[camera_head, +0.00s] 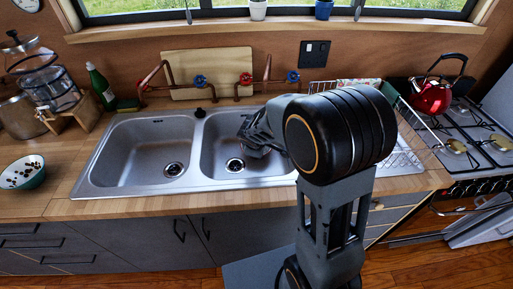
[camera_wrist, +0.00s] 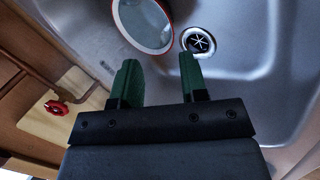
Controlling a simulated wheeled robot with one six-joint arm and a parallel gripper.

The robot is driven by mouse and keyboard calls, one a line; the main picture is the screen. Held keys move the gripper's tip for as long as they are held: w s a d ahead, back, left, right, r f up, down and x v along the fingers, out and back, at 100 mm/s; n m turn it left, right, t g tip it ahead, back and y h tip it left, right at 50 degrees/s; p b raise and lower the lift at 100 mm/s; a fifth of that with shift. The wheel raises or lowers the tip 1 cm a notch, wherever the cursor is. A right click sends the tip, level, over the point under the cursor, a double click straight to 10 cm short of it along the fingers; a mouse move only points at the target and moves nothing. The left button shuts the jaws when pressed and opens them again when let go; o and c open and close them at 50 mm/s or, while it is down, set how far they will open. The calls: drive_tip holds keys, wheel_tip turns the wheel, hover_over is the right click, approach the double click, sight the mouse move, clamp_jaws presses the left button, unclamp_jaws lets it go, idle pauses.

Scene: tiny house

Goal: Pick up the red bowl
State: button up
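A round bowl with a red rim (camera_wrist: 145,22) lies in the steel sink basin in the wrist view, beside the drain (camera_wrist: 198,41). Its upper part is cut off by the picture's edge, and its inside looks pale grey. My gripper (camera_wrist: 158,72) is open, its two green fingers apart with nothing between them. The bowl is just beyond the fingertips, apart from them. In the head view my gripper (camera_head: 254,146) reaches over the right basin (camera_head: 222,140). The bowl cannot be made out there.
The left basin (camera_head: 145,150) is empty. A wire dish rack (camera_head: 408,150) is right of my arm, a red kettle (camera_head: 431,97) on the stove. A speckled bowl (camera_head: 22,172) is on the left counter. Taps with a red knob (camera_wrist: 56,108) run along the wall.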

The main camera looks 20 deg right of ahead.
drive_tip(key=w+f, duration=0.1)
drive_tip(key=f, duration=0.2)
drive_tip(key=w+f+n+b, duration=0.1)
drive_tip(key=w+f, duration=0.1)
drive_tip(key=f, duration=0.1)
drive_tip(key=w+f+n+b, duration=0.1)
drive_tip(key=w+f, duration=0.1)
drive_tip(key=f, duration=0.1)
drive_tip(key=shift+w+d+f, duration=0.15)
drive_tip(key=shift+f, duration=0.05)
drive_tip(key=shift+b+x, duration=0.7)
drive_tip(key=shift+x, duration=1.6)
drive_tip(key=shift+w+f, duration=0.2)
drive_tip(key=shift+f, duration=0.5)
drive_tip(key=shift+c, duration=0.5)
clamp_jaws()
